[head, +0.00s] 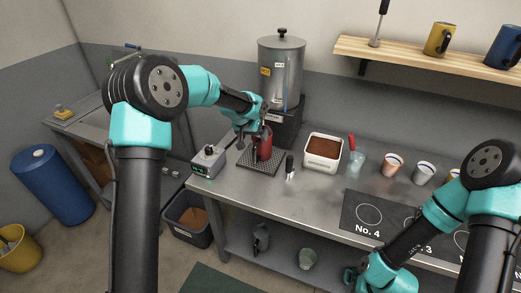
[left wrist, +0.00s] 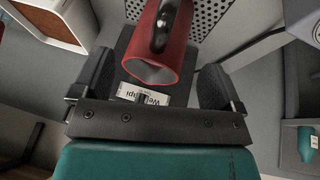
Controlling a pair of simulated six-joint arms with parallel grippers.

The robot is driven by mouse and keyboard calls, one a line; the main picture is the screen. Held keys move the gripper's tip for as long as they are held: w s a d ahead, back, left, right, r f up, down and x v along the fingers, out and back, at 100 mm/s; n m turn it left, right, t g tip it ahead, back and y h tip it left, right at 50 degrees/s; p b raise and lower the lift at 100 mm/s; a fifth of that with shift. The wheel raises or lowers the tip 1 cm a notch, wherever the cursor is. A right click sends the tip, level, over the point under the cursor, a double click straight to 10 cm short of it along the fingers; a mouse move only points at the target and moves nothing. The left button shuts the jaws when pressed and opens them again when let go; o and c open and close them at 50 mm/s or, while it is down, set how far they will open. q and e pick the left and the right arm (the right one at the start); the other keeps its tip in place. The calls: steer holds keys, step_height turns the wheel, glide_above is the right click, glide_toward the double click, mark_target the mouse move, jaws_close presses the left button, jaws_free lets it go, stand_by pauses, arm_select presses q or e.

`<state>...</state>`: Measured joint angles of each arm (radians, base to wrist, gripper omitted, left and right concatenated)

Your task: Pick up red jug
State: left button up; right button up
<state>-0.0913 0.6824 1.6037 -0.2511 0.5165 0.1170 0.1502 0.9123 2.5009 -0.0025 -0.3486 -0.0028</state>
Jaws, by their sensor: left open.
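The red jug (head: 265,148) stands on a dark perforated mat (head: 252,166) in front of the tall metal urn. My left gripper (head: 250,133) is right at the jug and partly covers it. In the left wrist view the red jug (left wrist: 160,62), with a dark handle, lies between and slightly beyond the spread fingers of my left gripper (left wrist: 152,88). I see a gap on both sides of the jug, so the gripper is open. My right gripper (head: 352,275) is low near the counter's front edge, and its fingers are hard to make out.
The metal urn (head: 282,72) stands behind the jug. A grey control box (head: 208,161) is to its left. A small black-and-white item (head: 290,167) and a white bin of brown grounds (head: 323,152) are to its right. Several cups (head: 392,165) stand further right.

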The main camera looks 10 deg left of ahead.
mark_target(257, 141)
arm_select(q)
steer(key=shift+x, duration=2.6)
steer(key=shift+s, duration=0.15)
jaws_close()
